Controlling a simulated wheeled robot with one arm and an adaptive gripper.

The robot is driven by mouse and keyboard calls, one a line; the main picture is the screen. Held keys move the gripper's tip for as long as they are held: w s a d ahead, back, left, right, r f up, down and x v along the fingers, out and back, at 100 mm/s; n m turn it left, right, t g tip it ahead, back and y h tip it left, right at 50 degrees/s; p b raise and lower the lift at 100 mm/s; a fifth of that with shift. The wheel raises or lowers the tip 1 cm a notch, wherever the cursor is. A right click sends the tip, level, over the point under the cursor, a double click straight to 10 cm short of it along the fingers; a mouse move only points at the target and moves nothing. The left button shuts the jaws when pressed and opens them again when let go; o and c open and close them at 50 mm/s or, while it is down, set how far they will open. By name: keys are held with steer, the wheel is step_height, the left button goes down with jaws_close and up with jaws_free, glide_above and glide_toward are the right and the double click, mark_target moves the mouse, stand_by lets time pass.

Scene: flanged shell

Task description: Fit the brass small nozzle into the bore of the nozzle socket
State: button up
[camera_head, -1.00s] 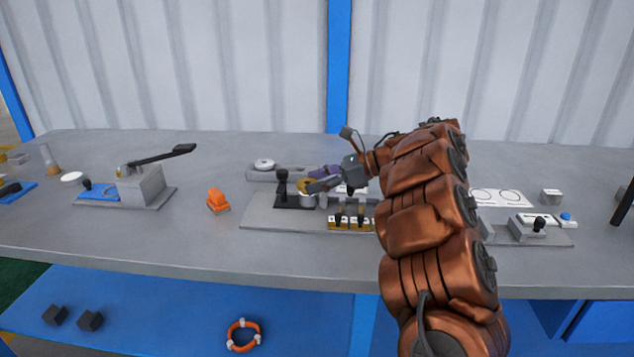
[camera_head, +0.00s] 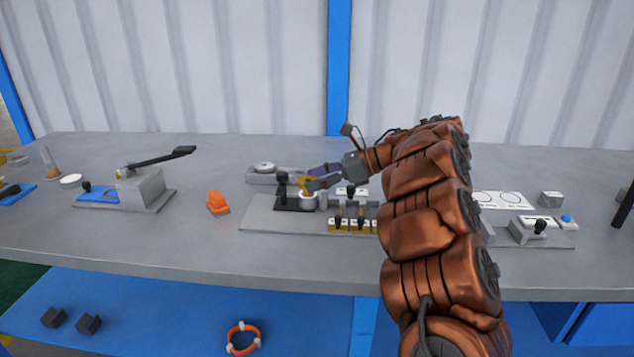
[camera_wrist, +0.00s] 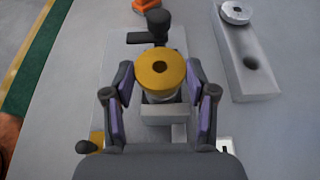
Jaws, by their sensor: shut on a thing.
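The brass small nozzle (camera_wrist: 160,72), a round yellow piece with a dark central hole, sits between the purple-padded fingers of my gripper (camera_wrist: 160,88) in the wrist view. In the head view my gripper (camera_head: 318,183) reaches in from the right and is shut on the brass nozzle (camera_head: 305,184). A pale cylindrical socket (camera_head: 309,199) shows just under the nozzle; the wrist view shows its pale body (camera_wrist: 162,98) directly below. The nozzle covers the bore, so I cannot tell whether it is inside or just above.
A black-knobbed lever (camera_wrist: 158,24) stands close behind the nozzle. A grey block (camera_wrist: 243,55) with a round disc and a hole lies to the right. Several small black-knobbed switches (camera_head: 352,222) stand in front. An orange object (camera_head: 217,202) lies left, with bare bench around it.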

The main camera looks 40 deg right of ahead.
steer(key=shift+r, duration=0.45)
steer(key=shift+b, duration=2.15)
stand_by(1.6)
steer(key=shift+f+b, duration=1.25)
steer(key=shift+b, duration=0.7)
steer(key=o, duration=1.5)
steer(key=shift+c, duration=0.2)
steer(key=shift+v, duration=3.8)
